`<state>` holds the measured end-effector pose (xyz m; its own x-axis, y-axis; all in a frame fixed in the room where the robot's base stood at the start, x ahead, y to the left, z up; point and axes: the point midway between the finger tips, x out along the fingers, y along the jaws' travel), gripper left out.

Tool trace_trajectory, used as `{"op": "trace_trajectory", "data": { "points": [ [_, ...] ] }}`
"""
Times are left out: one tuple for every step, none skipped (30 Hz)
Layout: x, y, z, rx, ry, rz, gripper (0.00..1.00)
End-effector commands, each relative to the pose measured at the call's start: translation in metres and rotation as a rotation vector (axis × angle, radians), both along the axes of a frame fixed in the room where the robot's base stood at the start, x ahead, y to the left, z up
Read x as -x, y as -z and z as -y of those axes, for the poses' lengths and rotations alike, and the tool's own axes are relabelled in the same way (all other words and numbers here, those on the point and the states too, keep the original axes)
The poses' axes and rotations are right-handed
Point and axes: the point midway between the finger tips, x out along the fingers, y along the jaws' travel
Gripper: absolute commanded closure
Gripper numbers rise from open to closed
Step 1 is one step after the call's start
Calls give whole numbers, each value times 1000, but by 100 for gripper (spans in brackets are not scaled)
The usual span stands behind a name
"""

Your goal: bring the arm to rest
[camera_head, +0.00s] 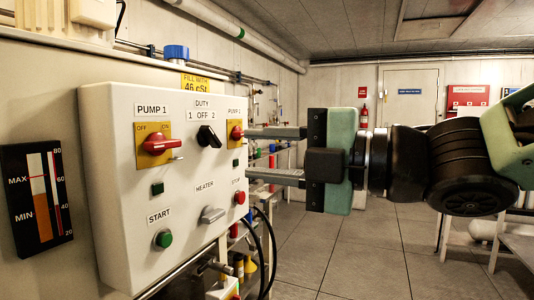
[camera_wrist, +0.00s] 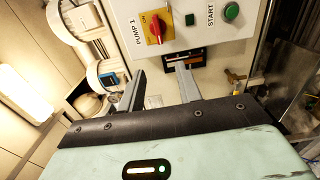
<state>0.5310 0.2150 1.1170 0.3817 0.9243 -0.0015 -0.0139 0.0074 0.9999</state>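My gripper (camera_head: 262,153) is stretched out to the left, with its two fingers level and clearly apart. Nothing shows between them. The fingertips reach the right edge of the white control panel (camera_head: 122,190) in the head view; I cannot tell whether they touch it or pass beside it. The open fingers also show in the wrist view (camera_wrist: 160,88), pointing towards the panel (camera_wrist: 128,16). My arm comes in from the right side of the head view.
The panel carries a red PUMP 1 switch (camera_head: 160,144), a black DUTY knob (camera_head: 208,136) and a green START button (camera_head: 164,239). A level gauge (camera_head: 38,197) is at left. Dark hoses (camera_head: 268,245) hang below the fingers. Tiled floor (camera_head: 365,255) lies open to the right.

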Motion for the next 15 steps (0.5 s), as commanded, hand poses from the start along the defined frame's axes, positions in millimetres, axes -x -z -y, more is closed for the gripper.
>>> {"op": "trace_trajectory", "data": {
  "points": [
    [0,0,0,0,0,0,65],
    [-1,1,0,1,6,-9,65],
    [-4,5,1,2,23,-32,65],
    [-6,9,2,5,42,-58,65],
    [-10,15,3,6,70,-95,65],
    [-16,25,6,9,117,-160,65],
    [-21,35,9,13,162,-221,65],
    [-25,47,13,16,211,-293,65],
    [-31,65,20,22,289,-399,65],
    [-34,81,27,26,352,-486,65],
    [-35,98,33,30,417,-578,65],
    [-34,121,44,36,507,-700,65],
    [-31,138,52,43,573,-790,65],
    [-27,155,60,46,641,-880,65],
    [-18,177,71,57,731,-996,65]
  ]
}}
